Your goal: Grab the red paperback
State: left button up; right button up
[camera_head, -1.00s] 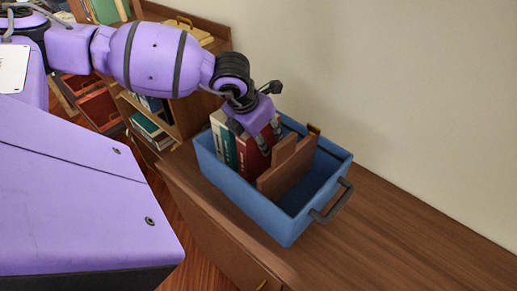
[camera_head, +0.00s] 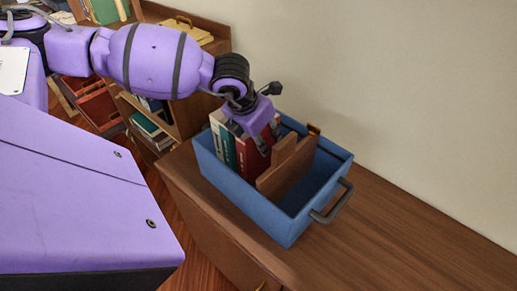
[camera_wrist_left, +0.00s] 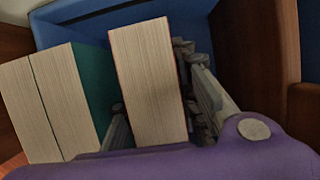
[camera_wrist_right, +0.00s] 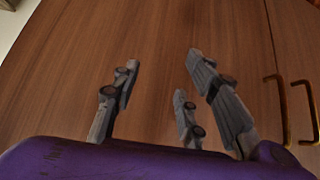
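The red paperback (camera_head: 251,157) stands upright in a blue crate (camera_head: 277,220), beside a green book (camera_head: 228,146) and a white-spined book (camera_head: 216,130). My left gripper (camera_head: 266,142) reaches down over the red book. In the left wrist view the book's pale page edges (camera_wrist_left: 147,85) lie between the fingers of my left gripper (camera_wrist_left: 158,110). The fingers are close to both sides; I cannot tell whether they press on it. My right gripper (camera_wrist_right: 160,90) is open and empty in its wrist view, before a wooden surface; it does not show in the head view.
Brown dividers (camera_head: 287,168) stand in the crate just right of the red book. The crate has a dark handle (camera_head: 333,203) and sits on a wooden top (camera_head: 400,235) against a pale wall. Bare room lies to its right. A bookshelf (camera_head: 180,115) stands behind at left.

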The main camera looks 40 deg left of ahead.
pick_arm(q)
grip_shut()
jog(key=shift+r, duration=0.1)
